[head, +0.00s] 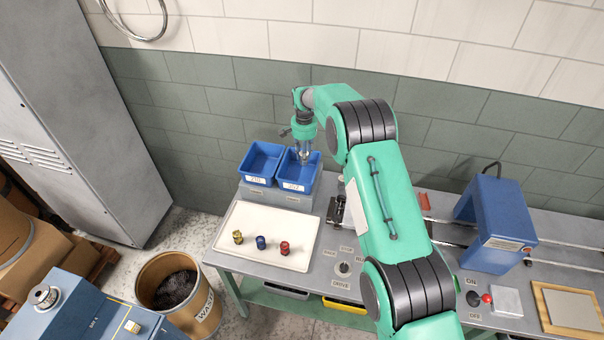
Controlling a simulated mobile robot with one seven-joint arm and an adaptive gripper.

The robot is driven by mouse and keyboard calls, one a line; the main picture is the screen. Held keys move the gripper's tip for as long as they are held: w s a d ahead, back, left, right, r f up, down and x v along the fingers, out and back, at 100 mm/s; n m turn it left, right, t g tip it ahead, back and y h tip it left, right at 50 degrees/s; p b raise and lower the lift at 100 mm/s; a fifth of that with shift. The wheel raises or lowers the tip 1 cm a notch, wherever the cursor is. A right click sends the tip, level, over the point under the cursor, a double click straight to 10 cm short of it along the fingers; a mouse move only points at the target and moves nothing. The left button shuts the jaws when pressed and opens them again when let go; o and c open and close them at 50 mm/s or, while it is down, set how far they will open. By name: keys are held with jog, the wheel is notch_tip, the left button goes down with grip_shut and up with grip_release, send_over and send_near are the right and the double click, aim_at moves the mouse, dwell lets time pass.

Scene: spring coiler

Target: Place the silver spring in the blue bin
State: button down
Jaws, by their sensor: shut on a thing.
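Two blue bins stand side by side at the back left of the bench: the left bin (257,181) and the right bin (291,187), each with a white label on its front. My gripper (304,154) points down over the right bin, near its back. It is shut on a small silvery thing, taken as the silver spring; the grey fingers and the small size make its outline hard to see. I cannot tell how far it is above the bin floor. No other silver spring shows on the tray.
A white tray (248,258) in front of the bins holds a gold spring (238,237), a blue spring (261,242) and a red spring (284,248). My arm covers the bench's middle. A blue machine housing (495,222) stands right. A waste drum (208,308) is on the floor.

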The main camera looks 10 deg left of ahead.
jog(key=shift+f+p, duration=0.3)
jog(key=shift+f, duration=2.15)
jog(key=shift+f+p, duration=0.3)
jog(key=shift+f, duration=1.55)
jog(key=shift+f, duration=0.2)
jog(key=c, duration=1.4)
grip_release()
jog(key=shift+r, duration=0.15)
notch_tip(320, 180, up, 12)
jog(key=shift+b, duration=0.7)
